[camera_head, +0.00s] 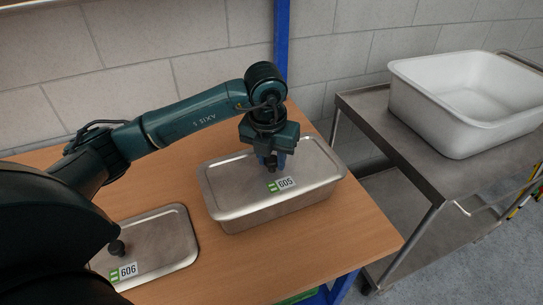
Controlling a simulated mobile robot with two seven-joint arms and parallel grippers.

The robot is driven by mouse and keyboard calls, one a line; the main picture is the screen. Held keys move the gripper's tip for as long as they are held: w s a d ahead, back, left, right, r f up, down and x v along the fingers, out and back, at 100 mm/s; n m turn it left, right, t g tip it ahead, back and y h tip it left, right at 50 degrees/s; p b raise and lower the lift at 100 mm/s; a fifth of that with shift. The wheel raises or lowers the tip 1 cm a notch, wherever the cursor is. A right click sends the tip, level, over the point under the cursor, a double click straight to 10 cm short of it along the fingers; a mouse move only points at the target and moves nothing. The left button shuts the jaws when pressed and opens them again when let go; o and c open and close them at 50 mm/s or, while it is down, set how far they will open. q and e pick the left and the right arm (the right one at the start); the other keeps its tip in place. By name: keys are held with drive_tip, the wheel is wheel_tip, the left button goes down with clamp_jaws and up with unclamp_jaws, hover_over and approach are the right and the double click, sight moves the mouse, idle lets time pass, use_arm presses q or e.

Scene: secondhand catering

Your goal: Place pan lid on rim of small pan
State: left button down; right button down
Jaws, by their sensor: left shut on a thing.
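A rectangular steel pan (275,214) stands on the wooden table, with a flat steel lid (318,165) over its top. The lid bears a green and white label reading 605. The lid looks level and lies along the pan's rim; I cannot tell whether every edge is seated. My left gripper (271,163) points down at the middle of this lid and is shut on its knob, which the fingers mostly hide. A second steel lid (165,238), labelled 606, lies flat on the table at the left, with a black knob. My right gripper is not in view.
The wooden table (350,250) has bare room in front of the pan. A steel trolley (385,125) stands at the right with an empty white tub (420,112) on it. A blue post (282,45) rises behind the table before a block wall.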

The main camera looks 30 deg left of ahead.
sight(269, 175)
use_arm(q)
drive_tip(key=c, duration=1.1)
unclamp_jaws()
drive_tip(key=shift+f, duration=0.1)
drive_tip(key=shift+o, duration=0.2)
wheel_tip(269, 175, up, 12)
drive_tip(key=s, duration=0.2)
drive_tip(key=shift+d, duration=0.1)
